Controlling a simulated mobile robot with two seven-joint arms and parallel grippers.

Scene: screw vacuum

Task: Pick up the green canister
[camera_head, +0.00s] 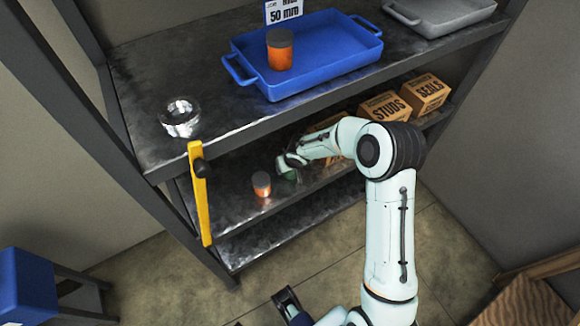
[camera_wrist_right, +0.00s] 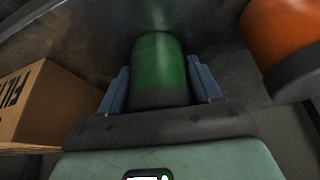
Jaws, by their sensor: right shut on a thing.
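The green canister (camera_wrist_right: 158,68) stands between the two blue fingers of my right gripper (camera_wrist_right: 160,85) in the right wrist view. The fingers are closed on its sides, and its dark end faces the palm. In the head view my right gripper (camera_head: 288,163) reaches onto the middle shelf. Only a little of the green canister (camera_head: 291,176) shows there, mostly hidden by the gripper. A dark part at the bottom edge of the head view seems to be my left gripper (camera_head: 287,301); its fingers are not clear.
An orange canister (camera_head: 261,184) stands close by on the middle shelf, left of the gripper. Cardboard boxes (camera_head: 385,108) line the shelf to the right. The top shelf above holds a blue tray (camera_head: 330,68) with another orange canister (camera_head: 279,50), and a metal ring (camera_head: 180,118).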

